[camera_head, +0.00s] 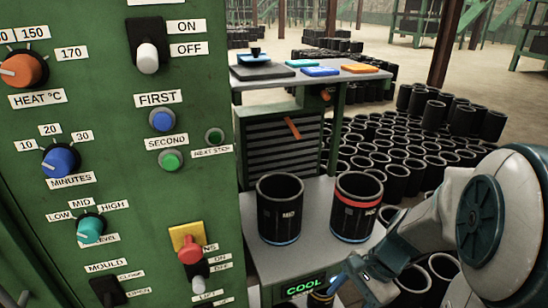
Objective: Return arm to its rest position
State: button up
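My arm enters from the lower right in the head view, a white and dark-teal arm bent down toward the lower middle. My gripper (334,287) is low at the bottom edge, beside the lit "COOL" sign (306,285). Its blue fingers show only in part, and I cannot tell whether they are open or shut. A small dark and yellow piece shows at their tips, and I cannot tell whether it is held. Two black sleeves stand upright on the grey shelf: one with a blue base line (280,212) and one with a red band (357,208), both apart from my gripper.
A green control panel (120,190) with knobs, buttons and switches fills the left. A grey side table (290,75) behind carries coloured plates. Many black sleeves (385,155) stand on the floor at the right, close behind my arm.

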jog(key=s+r+n+t+h, duration=0.4)
jog(key=r+n, duration=0.4)
jog(key=n, duration=0.4)
jog(key=shift+a+r+h, duration=0.15)
jog(key=shift+r+h, duration=0.25)
jog(key=shift+h, duration=0.3)
